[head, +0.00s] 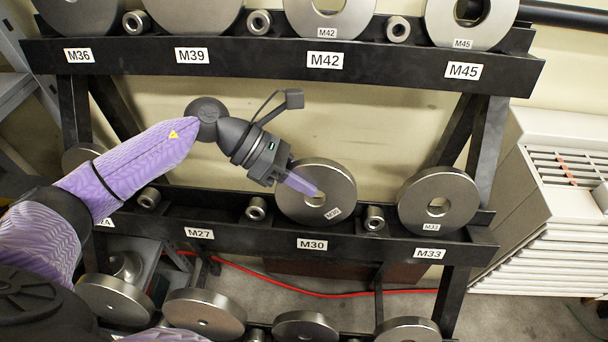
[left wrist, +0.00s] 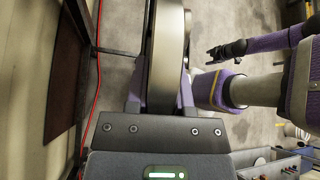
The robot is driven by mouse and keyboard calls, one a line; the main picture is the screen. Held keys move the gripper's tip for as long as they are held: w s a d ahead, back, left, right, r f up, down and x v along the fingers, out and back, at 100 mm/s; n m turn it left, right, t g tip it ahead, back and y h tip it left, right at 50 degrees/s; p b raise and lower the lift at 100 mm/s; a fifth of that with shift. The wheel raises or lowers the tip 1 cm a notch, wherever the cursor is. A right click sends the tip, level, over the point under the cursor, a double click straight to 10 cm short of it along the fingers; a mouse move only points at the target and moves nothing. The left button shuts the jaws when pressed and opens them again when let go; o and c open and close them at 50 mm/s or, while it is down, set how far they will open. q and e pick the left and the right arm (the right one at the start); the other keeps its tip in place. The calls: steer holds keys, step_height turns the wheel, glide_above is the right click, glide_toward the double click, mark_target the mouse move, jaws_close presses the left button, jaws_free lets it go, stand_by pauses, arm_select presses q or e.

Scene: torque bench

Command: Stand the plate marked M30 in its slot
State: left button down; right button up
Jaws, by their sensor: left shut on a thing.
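The steel M30 plate (head: 342,185), a thick disc with a centre hole and a small label, is upright above the M30 tag (head: 312,244) on the middle rail. Its lower edge is down at the rail; whether it is fully seated in the slot I cannot tell. My left gripper (head: 304,184) is shut on the plate, with a finger across its face by the hole. In the left wrist view the plate (left wrist: 165,60) is edge-on between the fingers. My right gripper (left wrist: 225,52) seems to be the dark end of the other arm there, apart from the rack; its jaws are unclear.
The M33 plate (head: 458,190) stands to the right, with a small steel cylinder (head: 375,217) between. Another cylinder (head: 256,208) is on the left. The upper rail (head: 400,66) carries more plates; several more stand below. A white slatted unit (head: 545,220) is at right.

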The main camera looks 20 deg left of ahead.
arm_select(q)
steer(key=shift+f+b, duration=0.2)
steer(key=shift+b, duration=0.15)
stand_by(0.3)
steer(key=shift+c, duration=2.4)
jaws_free()
steer(key=shift+o, duration=0.4)
steer(key=shift+f, duration=0.15)
steer(key=b+v, duration=0.1)
steer(key=v, duration=0.9)
